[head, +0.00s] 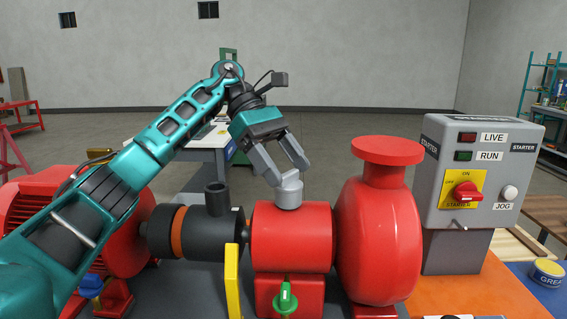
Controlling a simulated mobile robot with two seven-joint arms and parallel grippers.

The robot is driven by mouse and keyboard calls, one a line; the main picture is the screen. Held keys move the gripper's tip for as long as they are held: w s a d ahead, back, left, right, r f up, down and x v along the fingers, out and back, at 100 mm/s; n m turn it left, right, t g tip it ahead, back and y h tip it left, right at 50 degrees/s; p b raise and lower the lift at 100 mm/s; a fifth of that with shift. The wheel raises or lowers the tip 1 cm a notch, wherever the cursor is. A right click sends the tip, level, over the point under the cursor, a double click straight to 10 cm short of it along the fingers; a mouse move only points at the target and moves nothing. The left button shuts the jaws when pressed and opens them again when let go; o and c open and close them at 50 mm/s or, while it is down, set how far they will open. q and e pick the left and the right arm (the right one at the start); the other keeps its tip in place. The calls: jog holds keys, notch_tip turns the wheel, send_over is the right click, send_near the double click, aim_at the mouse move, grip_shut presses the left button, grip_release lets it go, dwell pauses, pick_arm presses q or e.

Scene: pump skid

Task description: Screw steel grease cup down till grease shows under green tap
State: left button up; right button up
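The steel grease cup (289,191) is a small grey cylinder standing upright on top of the red bearing housing (291,237). My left gripper (288,174) reaches down at a slant from the upper left. Its two grey fingers are spread apart, with their tips at the upper rim of the cup. I cannot tell whether they touch it. The green tap (286,297) is on the front of the red base below the housing. No grease shows around it. My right gripper is out of view.
A red pump casing (380,235) with a flanged top stands just right of the cup. A dark coupling (205,232) and yellow upright plate (233,281) are to the left. A grey starter box (478,175) and a grease tin (547,272) are at the right.

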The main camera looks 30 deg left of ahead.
pick_arm(q)
jog(key=shift+o, duration=0.3)
jog(key=shift+a+r+p, duration=0.25)
jog(key=shift+r+p, duration=0.15)
jog(key=shift+p, duration=0.1)
jog(key=shift+p+v, duration=1.15)
jog(key=shift+v, duration=0.05)
send_near(292, 171)
jog(key=shift+v, duration=2)
jog(key=shift+s+a+f, duration=0.1)
jog(key=shift+a+f, duration=0.05)
